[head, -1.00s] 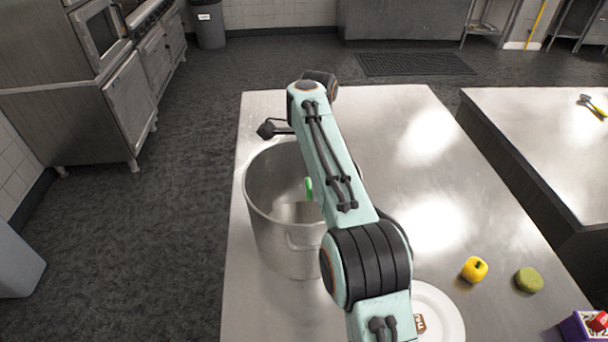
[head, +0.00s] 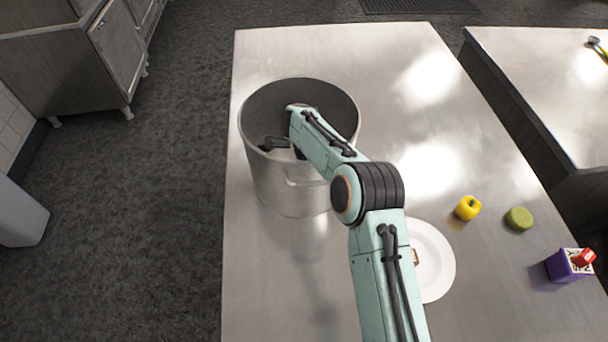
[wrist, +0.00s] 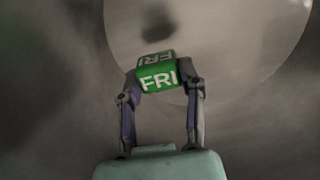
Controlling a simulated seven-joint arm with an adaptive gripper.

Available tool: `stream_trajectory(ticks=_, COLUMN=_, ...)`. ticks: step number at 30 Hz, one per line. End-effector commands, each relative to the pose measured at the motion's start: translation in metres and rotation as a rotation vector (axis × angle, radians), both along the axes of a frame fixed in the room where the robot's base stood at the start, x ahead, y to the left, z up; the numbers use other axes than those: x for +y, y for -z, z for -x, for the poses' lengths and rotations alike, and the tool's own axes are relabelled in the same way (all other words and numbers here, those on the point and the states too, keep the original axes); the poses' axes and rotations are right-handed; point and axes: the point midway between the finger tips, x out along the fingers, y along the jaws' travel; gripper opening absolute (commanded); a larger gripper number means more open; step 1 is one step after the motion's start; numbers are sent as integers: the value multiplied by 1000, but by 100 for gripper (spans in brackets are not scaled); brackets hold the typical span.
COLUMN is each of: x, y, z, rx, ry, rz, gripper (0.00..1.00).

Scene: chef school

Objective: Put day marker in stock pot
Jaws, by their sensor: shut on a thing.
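The day marker (wrist: 158,77) is a green block with white "FRI" lettering. In the wrist view my gripper (wrist: 160,80) is shut on it, one finger on each side. The stock pot (head: 290,195) is a large grey metal pot standing upright on the table in the head view.
A white plate (head: 440,270) with a small brown item lies right of the pot, partly behind my arm. A yellow apple-like item (head: 467,208), a green round item (head: 518,218) and a purple box (head: 568,266) sit farther right. Bare table (head: 265,290) lies in front of the pot.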

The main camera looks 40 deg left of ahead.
Motion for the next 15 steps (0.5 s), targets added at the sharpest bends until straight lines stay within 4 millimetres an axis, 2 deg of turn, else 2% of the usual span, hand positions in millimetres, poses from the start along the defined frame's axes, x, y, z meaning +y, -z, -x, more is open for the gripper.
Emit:
stream_trajectory(ticks=9, x=0, y=39, z=0, rx=1, ry=1, rz=1, gripper=13)
stream_trajectory(ticks=15, x=0, y=41, z=0, rx=-1, ry=1, rz=-1, gripper=13)
